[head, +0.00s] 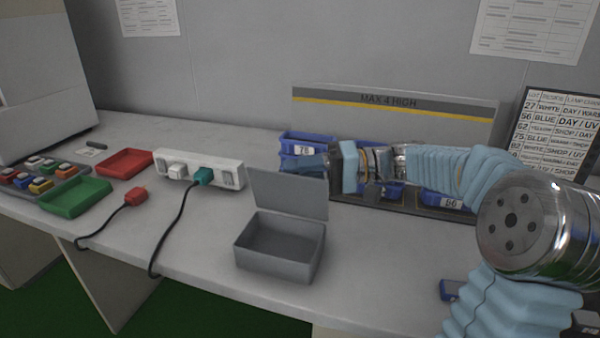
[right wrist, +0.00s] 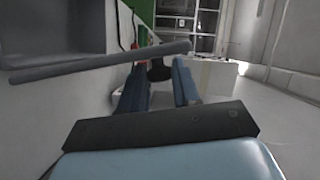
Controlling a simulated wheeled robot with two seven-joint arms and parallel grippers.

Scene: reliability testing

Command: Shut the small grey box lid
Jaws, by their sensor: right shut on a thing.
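The small grey box (head: 272,260) stands near the table's front edge, empty inside as far as I see. Its lid (head: 288,194) is hinged up at the back and stands nearly upright. My right gripper (head: 298,164) is behind the lid, level with its top edge, pointing left. In the right wrist view the lid's edge (right wrist: 85,66) crosses in front of the fingers of my right gripper (right wrist: 158,82). A small dark thing (right wrist: 158,71) shows between the fingertips; I cannot make out what it is. Whether the fingers touch the lid is unclear. My left gripper is out of view.
A white power strip (head: 228,176) with a teal plug lies left of the lid. A red tray (head: 124,163), green tray (head: 76,195) and red plug (head: 136,196) are further left. Blue bins (head: 305,144) stand behind my right arm. Bare table lies left of the box.

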